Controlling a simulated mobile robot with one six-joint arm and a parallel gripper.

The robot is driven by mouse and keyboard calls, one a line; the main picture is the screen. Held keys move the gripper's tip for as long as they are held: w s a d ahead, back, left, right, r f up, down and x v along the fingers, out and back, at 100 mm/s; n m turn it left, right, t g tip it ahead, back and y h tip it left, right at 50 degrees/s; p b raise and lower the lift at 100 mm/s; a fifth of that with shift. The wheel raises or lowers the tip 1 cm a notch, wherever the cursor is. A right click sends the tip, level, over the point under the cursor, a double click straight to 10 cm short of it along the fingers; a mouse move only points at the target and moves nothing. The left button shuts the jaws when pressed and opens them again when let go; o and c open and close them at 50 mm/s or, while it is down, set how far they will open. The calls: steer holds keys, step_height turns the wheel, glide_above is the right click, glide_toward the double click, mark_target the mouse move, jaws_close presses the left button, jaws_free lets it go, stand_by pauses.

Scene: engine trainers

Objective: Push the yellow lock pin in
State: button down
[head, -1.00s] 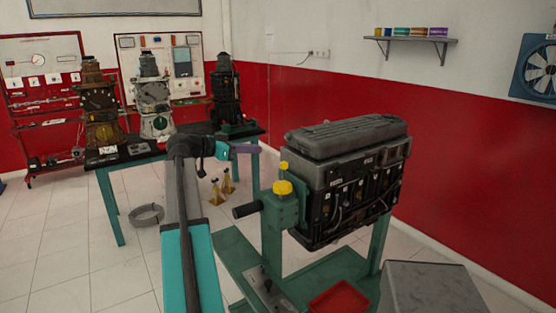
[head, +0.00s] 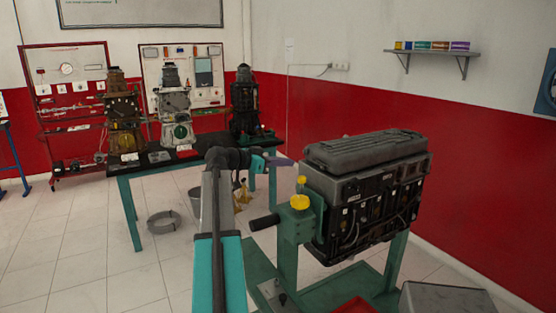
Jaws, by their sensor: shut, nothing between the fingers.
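The engine stand has a yellow knob (head: 299,201) on top of its green post (head: 287,245). A smaller yellow piece (head: 301,180) shows just above and behind the knob. I cannot tell from this view which of the two is the lock pin, or how far in it sits.
A dark engine (head: 365,195) is mounted on the stand, right of the post. A black handle (head: 264,222) sticks out left. A red tray (head: 355,306) and a grey box (head: 440,298) are at the lower right. A table (head: 132,167) with several engines stands behind.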

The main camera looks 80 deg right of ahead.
steer(key=p+x, duration=0.2)
steer(key=x, duration=0.3)
glide_above(301, 185)
steer(key=w+a, duration=0.1)
steer(key=w, duration=0.1)
steer(key=shift+a+f+p, duration=0.2)
steer(key=shift+f+p, duration=0.2)
steer(key=shift+f, duration=1.6)
step_height(301, 185, down, 5)
steer(key=b, duration=0.4)
steer(key=shift+r+b, duration=0.2)
steer(key=shift+b, duration=0.15)
steer(key=shift+f, duration=0.1)
steer(key=shift+a+f, duration=0.1)
